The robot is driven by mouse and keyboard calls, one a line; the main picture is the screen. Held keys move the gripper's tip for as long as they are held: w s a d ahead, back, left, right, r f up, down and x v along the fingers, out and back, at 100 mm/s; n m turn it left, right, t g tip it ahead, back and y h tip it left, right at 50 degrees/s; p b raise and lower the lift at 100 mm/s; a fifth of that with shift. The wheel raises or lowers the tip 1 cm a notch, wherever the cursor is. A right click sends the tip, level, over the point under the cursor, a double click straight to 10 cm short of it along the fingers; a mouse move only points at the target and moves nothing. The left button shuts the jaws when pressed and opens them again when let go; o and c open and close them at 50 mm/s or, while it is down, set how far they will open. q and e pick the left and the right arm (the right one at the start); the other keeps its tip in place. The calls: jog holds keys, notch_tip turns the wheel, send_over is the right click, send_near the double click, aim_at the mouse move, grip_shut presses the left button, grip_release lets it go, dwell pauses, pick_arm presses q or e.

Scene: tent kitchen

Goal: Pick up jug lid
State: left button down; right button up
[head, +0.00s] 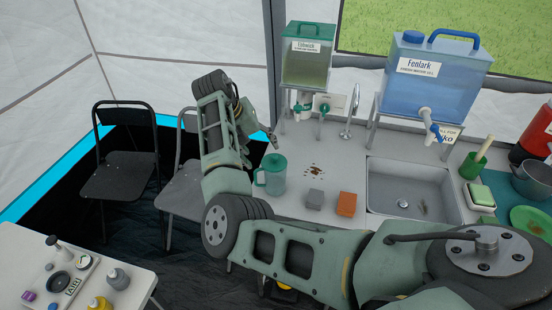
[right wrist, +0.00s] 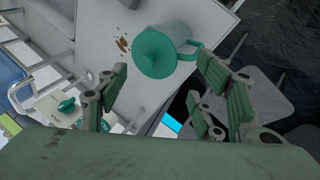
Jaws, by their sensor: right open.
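A translucent green jug (head: 269,182) stands upright on the grey counter near its left edge. Its green jug lid (head: 273,160) sits on top. In the right wrist view the round lid (right wrist: 156,52) shows between and beyond my fingers, with the jug handle (right wrist: 190,50) to its right. My right gripper (head: 265,134) is above and slightly left of the jug in the head view. In the right wrist view my right gripper (right wrist: 162,72) has its fingers spread wide, with nothing between the pads, and is apart from the lid. My left gripper is not in view.
Right of the jug lie a grey sponge (head: 315,199) and an orange sponge (head: 346,204), then the sink (head: 410,190). Brown crumbs (head: 314,170) lie behind them. A green-lidded dispenser (head: 306,60) and a blue water tank (head: 430,80) stand at the back.

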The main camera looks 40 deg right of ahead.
aim_at(272, 161)
jog(key=shift+p+x, duration=0.75)
jog(key=shift+x, duration=0.45)
jog(key=shift+d+f, duration=1)
jog(key=shift+f, duration=0.3)
jog(key=shift+a+r, duration=0.1)
jog(key=shift+a, duration=0.05)
jog(key=shift+c, duration=0.6)
jog(key=c, duration=0.4)
jog(key=shift+c, duration=0.8)
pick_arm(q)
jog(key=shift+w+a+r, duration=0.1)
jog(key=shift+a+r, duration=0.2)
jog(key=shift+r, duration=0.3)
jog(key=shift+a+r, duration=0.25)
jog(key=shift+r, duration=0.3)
pick_arm(e)
jog(key=shift+c, duration=0.8)
